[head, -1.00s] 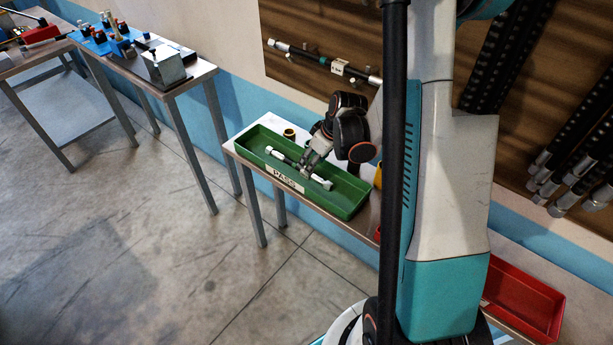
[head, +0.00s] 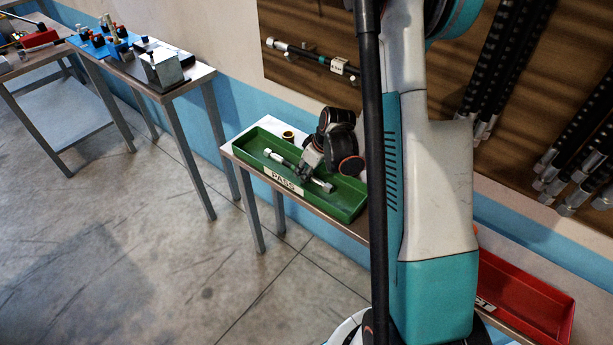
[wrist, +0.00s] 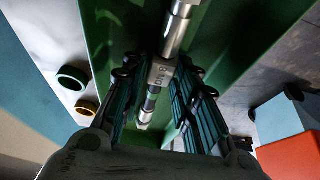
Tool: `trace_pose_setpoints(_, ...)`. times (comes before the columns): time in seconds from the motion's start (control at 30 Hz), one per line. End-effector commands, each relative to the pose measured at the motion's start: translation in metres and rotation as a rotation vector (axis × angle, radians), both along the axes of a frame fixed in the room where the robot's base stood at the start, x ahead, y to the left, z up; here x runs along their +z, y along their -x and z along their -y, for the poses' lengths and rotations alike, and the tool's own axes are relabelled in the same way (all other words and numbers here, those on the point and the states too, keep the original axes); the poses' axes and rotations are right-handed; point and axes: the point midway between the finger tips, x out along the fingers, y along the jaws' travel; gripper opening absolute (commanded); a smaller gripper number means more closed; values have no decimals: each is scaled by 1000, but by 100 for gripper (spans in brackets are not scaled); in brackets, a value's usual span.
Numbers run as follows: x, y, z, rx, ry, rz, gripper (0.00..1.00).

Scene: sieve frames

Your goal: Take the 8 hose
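A short hose with silver end fittings (head: 278,158) lies in the green tray (head: 258,168) marked PASS. In the wrist view the hose (wrist: 178,32) runs away between my fingers, with a tag (wrist: 161,72) that seems to read DN 8. My gripper (head: 306,172) is down in the tray over the hose. In the wrist view my gripper (wrist: 162,76) has one finger on each side of the tag, with small gaps showing, so it looks open. The gripper hides part of the hose in the head view.
A brass-coloured ring (head: 288,135) stands behind the tray. A red tray (head: 520,300) is at lower right. Another tagged hose (head: 312,57) hangs on the wall board, with dark hoses (head: 510,65) to the right. A bench with a metal box (head: 163,68) stands left.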

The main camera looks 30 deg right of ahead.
Motion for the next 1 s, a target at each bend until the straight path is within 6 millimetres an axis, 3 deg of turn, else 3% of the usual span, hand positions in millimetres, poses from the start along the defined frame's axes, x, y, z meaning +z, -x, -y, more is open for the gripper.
trace_pose_setpoints(0.1, 0, 0, 0, 0, 0, 0, 0)
trace_pose_setpoints(0.67, 11, 1, -4, 1, 0, 1, 0)
trace_pose_setpoints(1.0, 70, 2, -4, 0, 0, 0, 0)
